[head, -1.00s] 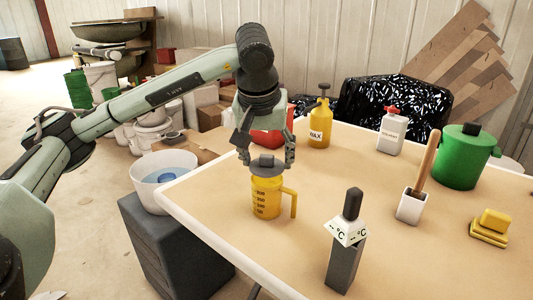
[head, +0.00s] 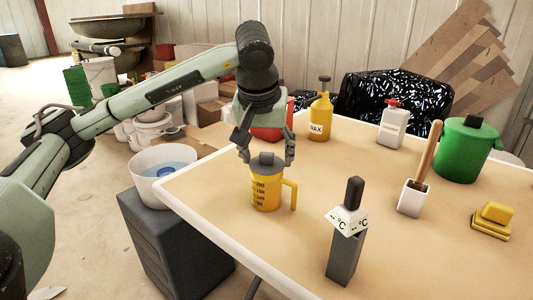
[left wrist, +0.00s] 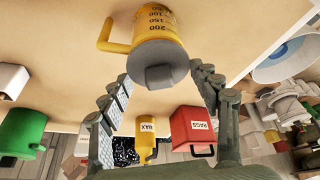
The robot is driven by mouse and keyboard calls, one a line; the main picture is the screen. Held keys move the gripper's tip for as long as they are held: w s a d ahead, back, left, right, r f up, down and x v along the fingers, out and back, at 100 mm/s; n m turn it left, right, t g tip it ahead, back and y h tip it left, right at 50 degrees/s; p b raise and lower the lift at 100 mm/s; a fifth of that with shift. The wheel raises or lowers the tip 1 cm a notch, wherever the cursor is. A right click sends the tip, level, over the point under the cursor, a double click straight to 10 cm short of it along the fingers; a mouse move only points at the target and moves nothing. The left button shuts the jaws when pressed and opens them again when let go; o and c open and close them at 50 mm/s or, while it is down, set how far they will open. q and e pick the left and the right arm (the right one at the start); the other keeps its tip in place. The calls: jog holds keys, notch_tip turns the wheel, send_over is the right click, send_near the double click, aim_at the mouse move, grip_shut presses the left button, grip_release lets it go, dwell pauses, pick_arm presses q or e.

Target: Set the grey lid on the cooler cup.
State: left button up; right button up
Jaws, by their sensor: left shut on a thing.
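The cooler cup (head: 266,192) is a yellow measuring cup with a handle on its right, upright near the table's left edge. It also shows in the left wrist view (left wrist: 157,22). The grey lid (head: 267,166) is level on the cup's top, with no gap that I can see; in the left wrist view the lid (left wrist: 158,64) covers the cup's mouth. My left gripper (head: 267,158) is above the cup, its fingers shut on the lid from opposite sides. Its fingertips also show beside the lid in the left wrist view (left wrist: 160,82). My right gripper is out of view.
A grey thermometer block (head: 345,240) stands in front of the cup. A yellow wax bottle (head: 320,120) and a red rags box (head: 270,132) stand behind. A white holder (head: 412,198), yellow sponges (head: 492,220) and a green pot (head: 460,152) are at the right.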

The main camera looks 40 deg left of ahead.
pick_arm(q)
jog(key=shift+f+b, duration=0.4)
jog(key=shift+b, duration=0.1)
dwell(0.9)
dwell(0.4)
jog(key=o, duration=1)
jog(key=o, duration=0.3)
jog(key=shift+r, duration=0.1)
jog(key=shift+r+p, duration=2.65)
jog(key=shift+r, duration=0.85)
